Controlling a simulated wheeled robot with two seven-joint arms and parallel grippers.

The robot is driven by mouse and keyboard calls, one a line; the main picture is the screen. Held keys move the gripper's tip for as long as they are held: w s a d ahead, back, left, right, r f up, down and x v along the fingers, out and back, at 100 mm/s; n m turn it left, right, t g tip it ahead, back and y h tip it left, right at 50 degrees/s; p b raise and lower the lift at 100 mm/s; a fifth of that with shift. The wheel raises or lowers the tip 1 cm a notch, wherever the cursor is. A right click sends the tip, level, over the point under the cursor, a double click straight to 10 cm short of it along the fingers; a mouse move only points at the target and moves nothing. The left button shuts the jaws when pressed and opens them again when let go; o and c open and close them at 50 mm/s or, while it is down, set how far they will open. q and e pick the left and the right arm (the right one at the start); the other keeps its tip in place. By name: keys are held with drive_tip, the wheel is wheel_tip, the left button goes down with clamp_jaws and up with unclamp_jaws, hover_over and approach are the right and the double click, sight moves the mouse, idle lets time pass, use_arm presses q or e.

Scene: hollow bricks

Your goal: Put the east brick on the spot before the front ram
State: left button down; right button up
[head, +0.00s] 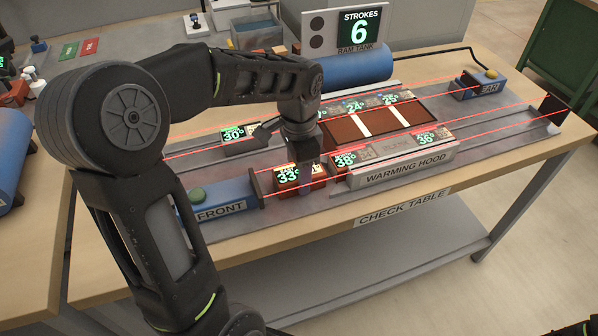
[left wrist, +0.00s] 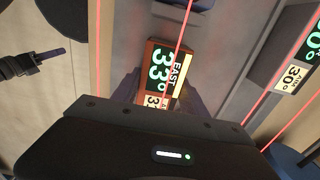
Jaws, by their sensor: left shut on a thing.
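The east brick (head: 290,184) is a reddish-brown block with a green 33° display. It is just right of the dark plate on the blue front ram (head: 222,201), with a small gap between them. My left gripper (head: 306,166) comes down on the brick from above and is shut on it. In the left wrist view the brick (left wrist: 165,75) shows its EAST label between the fingers. Whether its underside touches the grey track is hard to tell. The spot before the ram is largely hidden by the brick and arm.
The warming hood (head: 405,172), with bricks on and beside it, stands close to the right. A small block with a 30° display (head: 238,134) sits behind. The rear ram (head: 478,86) is at the far end. Red laser lines run along the track. A blue ram tank (head: 345,68) stands at the back.

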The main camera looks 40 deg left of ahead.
use_arm(q)
drive_tip(key=c, duration=0.6)
unclamp_jaws()
wheel_tip(320, 180, up, 12)
drive_tip(key=p, duration=0.1)
drive_tip(key=shift+r, duration=0.15)
idle(0.3)
